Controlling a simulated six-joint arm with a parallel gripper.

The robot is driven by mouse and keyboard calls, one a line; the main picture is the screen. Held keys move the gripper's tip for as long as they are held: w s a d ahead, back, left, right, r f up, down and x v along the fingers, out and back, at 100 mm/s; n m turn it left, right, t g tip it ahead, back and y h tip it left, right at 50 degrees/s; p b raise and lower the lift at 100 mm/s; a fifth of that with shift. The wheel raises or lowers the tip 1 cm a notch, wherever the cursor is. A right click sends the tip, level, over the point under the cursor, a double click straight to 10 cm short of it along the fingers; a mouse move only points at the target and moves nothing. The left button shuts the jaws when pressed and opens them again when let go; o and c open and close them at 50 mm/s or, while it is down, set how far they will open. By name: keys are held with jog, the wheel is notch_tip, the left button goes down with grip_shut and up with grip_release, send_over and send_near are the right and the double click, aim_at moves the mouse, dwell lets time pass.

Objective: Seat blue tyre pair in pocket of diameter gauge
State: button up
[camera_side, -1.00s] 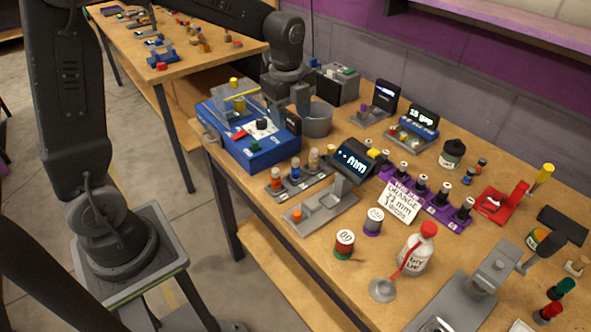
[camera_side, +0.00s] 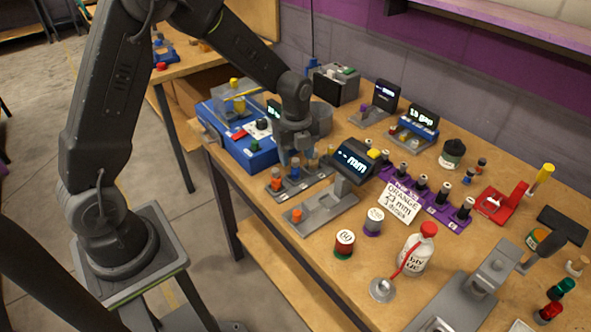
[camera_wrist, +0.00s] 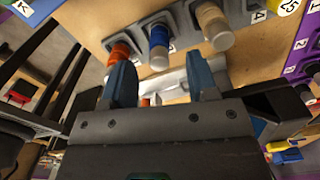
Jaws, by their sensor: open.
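The blue tyre pair (camera_side: 295,171) stands in the middle of a small grey rack (camera_side: 301,185), between an orange one (camera_side: 276,181) and a tan one. In the wrist view the blue tyre pair (camera_wrist: 159,47) shows beyond the fingertips, between the orange pair (camera_wrist: 120,52) and the tan pair (camera_wrist: 213,28). My gripper (camera_side: 298,158) is above the rack; its open fingers (camera_wrist: 162,80) hold nothing. The diameter gauge (camera_side: 320,210) is a grey base in front of the rack, with an orange piece (camera_side: 297,215) at its left end and a display reading "-- mm" (camera_side: 353,160).
A blue machine (camera_side: 247,150) stands left of and behind the rack. A purple rack (camera_side: 424,195) with several dark-capped pieces and an "ORANGE" card (camera_side: 404,201) lie to the right. A labelled drum (camera_side: 344,242) and a white bottle (camera_side: 417,248) stand in front.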

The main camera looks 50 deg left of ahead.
aim_at(296, 160)
notch_tip(296, 160, down, 4)
jog(key=shift+f, duration=0.1)
jog(key=shift+c, duration=0.3)
grip_shut()
